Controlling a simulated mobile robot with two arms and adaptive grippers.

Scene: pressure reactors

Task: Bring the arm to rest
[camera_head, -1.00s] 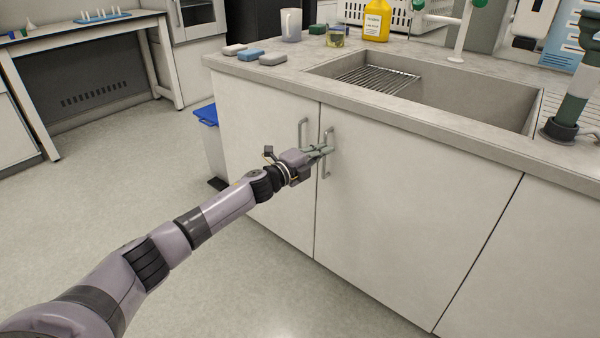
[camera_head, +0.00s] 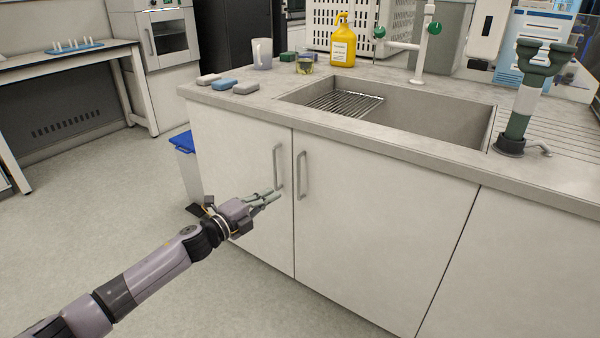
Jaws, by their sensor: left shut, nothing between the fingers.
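My left arm comes in from the lower left, stretched forward over the floor. Its gripper (camera_head: 272,198) is shut and empty, in front of the left cabinet door (camera_head: 236,170) under the sink counter. The fingertips appear close to the lower end of the left door handle (camera_head: 277,167); I cannot tell whether they touch it. The right door handle (camera_head: 301,175) is just to the right, clear of the gripper. Both cabinet doors look closed. My right gripper is not in view.
The counter (camera_head: 330,129) holds a sink (camera_head: 430,120), sponges (camera_head: 222,84), a mug (camera_head: 262,54), a yellow bottle (camera_head: 343,42) and an eyewash fixture (camera_head: 520,110). A blue-lidded bin (camera_head: 184,141) stands left of the cabinet. The floor (camera_head: 100,205) at left is open.

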